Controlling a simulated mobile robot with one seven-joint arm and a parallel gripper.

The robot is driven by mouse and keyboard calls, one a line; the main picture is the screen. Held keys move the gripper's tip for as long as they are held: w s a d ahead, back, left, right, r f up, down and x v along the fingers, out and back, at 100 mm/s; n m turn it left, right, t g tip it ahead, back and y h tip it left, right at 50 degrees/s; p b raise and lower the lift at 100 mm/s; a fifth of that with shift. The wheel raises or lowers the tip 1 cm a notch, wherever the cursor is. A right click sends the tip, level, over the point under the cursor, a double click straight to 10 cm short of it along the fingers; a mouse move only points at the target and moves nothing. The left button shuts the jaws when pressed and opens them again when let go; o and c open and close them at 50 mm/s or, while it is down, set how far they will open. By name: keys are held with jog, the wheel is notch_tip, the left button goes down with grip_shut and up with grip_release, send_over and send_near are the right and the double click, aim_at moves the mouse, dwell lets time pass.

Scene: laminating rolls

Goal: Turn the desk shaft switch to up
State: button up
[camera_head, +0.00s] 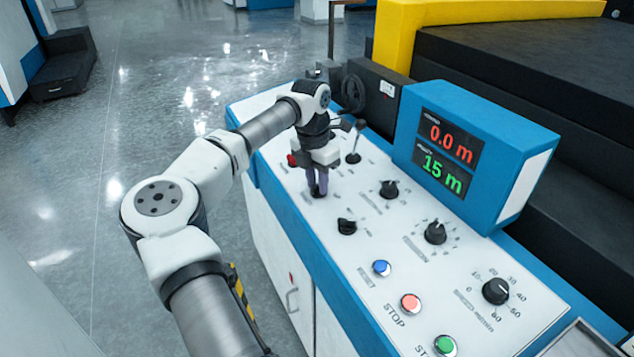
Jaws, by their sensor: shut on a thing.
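My gripper (319,190) points down over the far left part of the white control desk (292,215). Its fingers are shut on a small dark switch (320,195) on the panel. The fingers hide most of this switch, so its setting cannot be told. The label beside it is too small to read, so I cannot confirm that it is the desk shaft switch.
A black lever (355,145) stands just right of my gripper, and a red button (292,160) lies to its left. Black knobs (389,189), a blue button (381,268) and a display box (480,130) reading 0.0 m and 15 m are nearby.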

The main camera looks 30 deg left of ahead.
jog(key=m+b, duration=0.1)
jog(key=m, duration=0.5)
jog(key=shift+y, duration=0.4)
jog(key=m+t+b, duration=0.1)
jog(key=m, duration=0.5)
jog(key=shift+d, duration=0.1)
jog(key=shift+m, duration=0.3)
jog(key=o, duration=0.7)
jog(key=shift+c, duration=0.2)
jog(key=shift+s+r, duration=0.1)
jog(key=shift+r, duration=0.05)
notch_tip(320, 180, up, 14)
jog(key=s+b, duration=0.1)
jog(key=b, duration=0.1)
jog(key=shift+s+d+f, duration=0.2)
jog(key=shift+s+d, duration=0.05)
jog(key=shift+s, duration=0.05)
jog(key=shift+f, duration=0.1)
